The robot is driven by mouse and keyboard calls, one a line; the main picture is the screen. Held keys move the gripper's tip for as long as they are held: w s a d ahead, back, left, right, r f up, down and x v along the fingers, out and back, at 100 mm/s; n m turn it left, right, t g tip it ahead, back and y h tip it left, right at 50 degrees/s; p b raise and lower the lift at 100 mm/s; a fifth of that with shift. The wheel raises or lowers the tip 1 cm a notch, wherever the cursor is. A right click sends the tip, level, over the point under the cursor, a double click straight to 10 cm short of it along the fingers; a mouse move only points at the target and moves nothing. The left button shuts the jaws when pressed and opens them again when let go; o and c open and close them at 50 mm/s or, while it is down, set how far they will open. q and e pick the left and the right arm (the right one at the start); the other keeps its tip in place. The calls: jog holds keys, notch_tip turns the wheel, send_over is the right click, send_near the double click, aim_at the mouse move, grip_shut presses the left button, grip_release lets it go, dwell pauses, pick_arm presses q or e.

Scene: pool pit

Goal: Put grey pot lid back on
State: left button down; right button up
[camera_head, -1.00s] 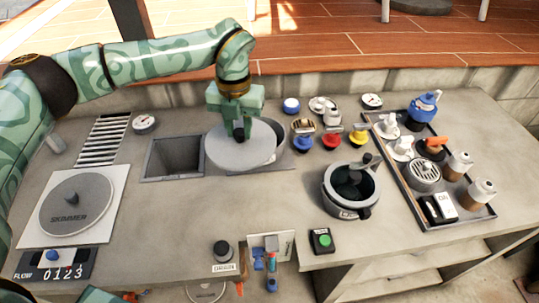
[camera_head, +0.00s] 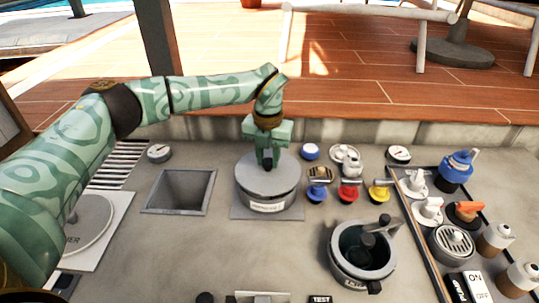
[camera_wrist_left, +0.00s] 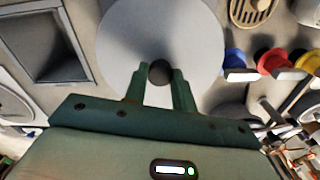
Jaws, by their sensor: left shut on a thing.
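The grey pot lid (camera_head: 285,179) is a flat disc with a dark knob. It sits over the top of the grey pot (camera_head: 268,200), which has a white label on its front. From the head view I cannot tell whether the lid is fully seated. My left gripper (camera_head: 267,163) comes down from above and is shut on the lid's knob. In the left wrist view the two fingers (camera_wrist_left: 160,85) hold the dark knob (camera_wrist_left: 159,72) at the middle of the lid (camera_wrist_left: 190,35). The lid hides the pot's opening. My right gripper is not in view.
A square open bin (camera_head: 181,192) is sunk in the counter left of the pot. Blue, red and yellow valves (camera_head: 348,192) stand close on the right. A dark open strainer pot (camera_head: 359,258) stands front right. A tray (camera_head: 425,235) of bottles and fittings is far right.

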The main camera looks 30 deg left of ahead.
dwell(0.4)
pick_arm(q)
jog(key=shift+p, duration=0.4)
dwell(0.4)
jog(key=shift+p, duration=0.4)
jog(key=shift+f, duration=0.1)
jog(key=shift+f, duration=0.15)
jog(key=shift+f, duration=0.45)
jog(key=shift+f, duration=0.35)
dwell(0.9)
